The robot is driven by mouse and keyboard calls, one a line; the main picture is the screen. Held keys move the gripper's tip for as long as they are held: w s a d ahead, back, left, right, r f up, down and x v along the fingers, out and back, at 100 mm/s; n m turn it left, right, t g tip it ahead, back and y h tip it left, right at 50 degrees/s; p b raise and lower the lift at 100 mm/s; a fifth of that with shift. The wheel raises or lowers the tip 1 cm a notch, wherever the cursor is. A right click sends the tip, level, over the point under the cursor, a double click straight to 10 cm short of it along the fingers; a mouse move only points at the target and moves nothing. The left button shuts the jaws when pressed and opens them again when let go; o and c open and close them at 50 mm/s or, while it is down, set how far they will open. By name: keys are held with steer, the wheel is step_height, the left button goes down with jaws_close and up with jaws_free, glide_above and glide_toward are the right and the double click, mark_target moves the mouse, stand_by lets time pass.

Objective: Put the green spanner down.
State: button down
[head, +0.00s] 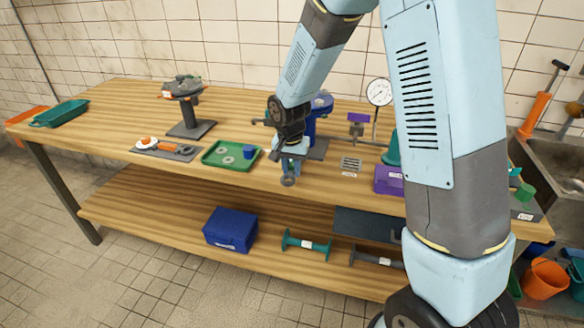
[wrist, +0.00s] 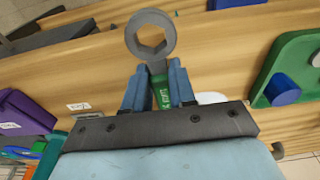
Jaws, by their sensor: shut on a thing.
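The green spanner (wrist: 163,98) is between the fingers of my gripper (wrist: 159,84) in the wrist view. Its green handle has a white label, and its grey ring end with a hexagonal hole points away from the gripper. In the head view my gripper (head: 291,158) is at the front part of the wooden workbench (head: 130,110), and the spanner's ring end (head: 288,182) hangs below it, in front of the bench's front edge in the picture. The gap between spanner and bench is hard to tell. The rest of the handle is hidden by the gripper.
A green tray (head: 211,161) with washers and a blue cup lies left of my gripper. A slotted grey plate (head: 350,164) and a purple box (head: 387,180) are to the right. A blue vise (head: 310,128) stands behind. The lower shelf holds a blue case (head: 230,229).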

steer(key=shift+f, duration=0.45)
steer(key=c, duration=0.9)
jaws_free()
steer(key=shift+c, duration=0.2)
step_height(320, 180, up, 13)
steer(key=s, duration=0.1)
steer(key=s+d+r+n+t, duration=0.2)
steer(key=s+d+r, duration=0.8)
steer(key=d+r, duration=0.1)
steer(key=s+d+r+n+t, duration=0.1)
steer(key=s+d, duration=0.2)
steer(key=s, duration=0.4)
steer(key=s+d+r+t, duration=0.1)
steer(key=s+d+r, duration=0.1)
steer(key=s+d, duration=0.2)
steer(key=shift+s+d+r+n, duration=0.3)
steer(key=shift+s+n, duration=0.1)
steer(key=shift+s, duration=1.35)
